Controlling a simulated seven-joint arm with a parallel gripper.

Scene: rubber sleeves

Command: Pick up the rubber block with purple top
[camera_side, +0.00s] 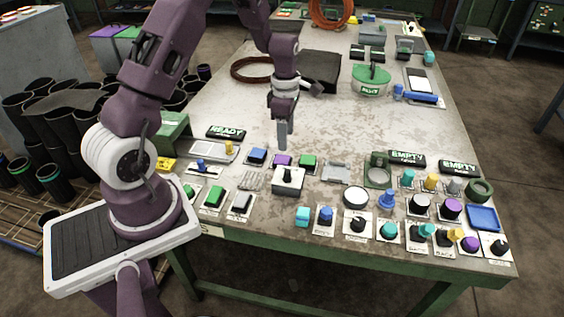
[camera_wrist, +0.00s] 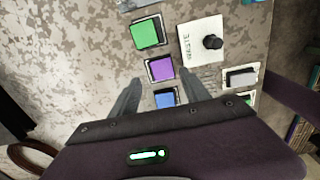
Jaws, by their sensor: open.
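The rubber block with purple top (camera_side: 282,160) lies on the table between a blue-topped block (camera_side: 257,156) and a green-topped block (camera_side: 308,161). In the wrist view the purple-topped block (camera_wrist: 161,68) sits just beyond and between the fingertips, with the green one (camera_wrist: 147,33) above it and the blue one (camera_wrist: 165,98) between the fingers. My gripper (camera_side: 282,140) points down above the table, close behind the purple block in the side view. In the wrist view my gripper (camera_wrist: 160,76) is open, with nothing held. The fingers appear apart from the blocks.
A white panel with a black knob (camera_wrist: 212,42) stands right beside the purple block; it also shows in the side view (camera_side: 288,178). Several buttons and knobs crowd the table's front. A black "READY" sign (camera_side: 226,132) lies to the left. The table's middle is clear.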

